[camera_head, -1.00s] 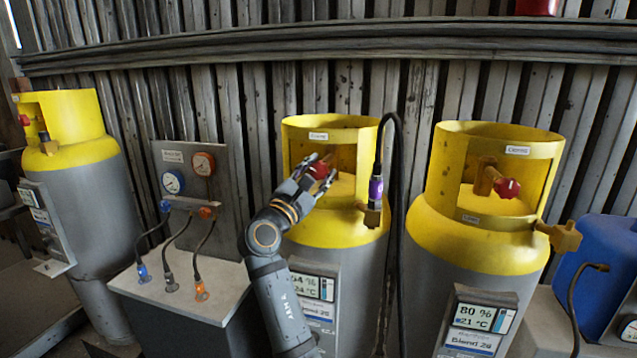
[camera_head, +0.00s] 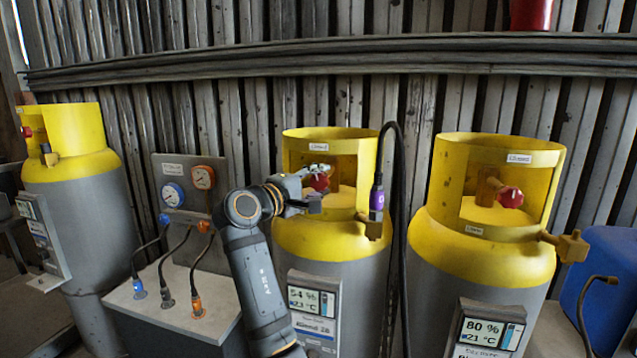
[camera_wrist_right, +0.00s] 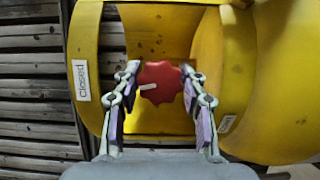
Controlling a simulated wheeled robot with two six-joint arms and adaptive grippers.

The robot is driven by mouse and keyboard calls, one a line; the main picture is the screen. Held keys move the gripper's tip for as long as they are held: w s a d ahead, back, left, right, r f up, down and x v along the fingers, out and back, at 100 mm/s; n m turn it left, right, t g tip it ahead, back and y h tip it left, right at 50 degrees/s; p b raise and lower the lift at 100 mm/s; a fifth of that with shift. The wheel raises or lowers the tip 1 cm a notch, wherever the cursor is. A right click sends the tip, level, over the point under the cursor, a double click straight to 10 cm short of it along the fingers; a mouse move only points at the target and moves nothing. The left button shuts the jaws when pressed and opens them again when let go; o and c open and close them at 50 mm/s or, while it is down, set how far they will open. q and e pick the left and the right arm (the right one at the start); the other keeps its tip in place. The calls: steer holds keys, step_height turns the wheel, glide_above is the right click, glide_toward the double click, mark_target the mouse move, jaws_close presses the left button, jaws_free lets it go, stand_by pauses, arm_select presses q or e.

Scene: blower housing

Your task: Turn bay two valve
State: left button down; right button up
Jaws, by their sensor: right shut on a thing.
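The red valve knob (camera_head: 320,182) sits inside the yellow collar (camera_head: 293,152) of the middle grey cylinder (camera_head: 360,285). My right gripper (camera_head: 316,187) reaches into the collar opening from the left and is shut on this knob. In the right wrist view the lobed red knob (camera_wrist_right: 160,82) with a white mark lies between the two fingertips (camera_wrist_right: 161,74), which touch its sides. A "Closed" label (camera_wrist_right: 82,80) shows on the collar in that view. My left gripper is not in view.
A right cylinder (camera_head: 470,250) has its own red knob (camera_head: 511,198). A purple connector (camera_head: 377,199) on a black hose hangs beside the middle collar. A gauge panel (camera_head: 190,235) stands left of my arm. Another cylinder (camera_head: 80,200) stands at far left, and a blue container (camera_head: 600,280) at far right.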

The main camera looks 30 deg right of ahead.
steer(key=shift+m+y, duration=0.4)
steer(key=shift+m, duration=0.5)
steer(key=o, duration=1.2)
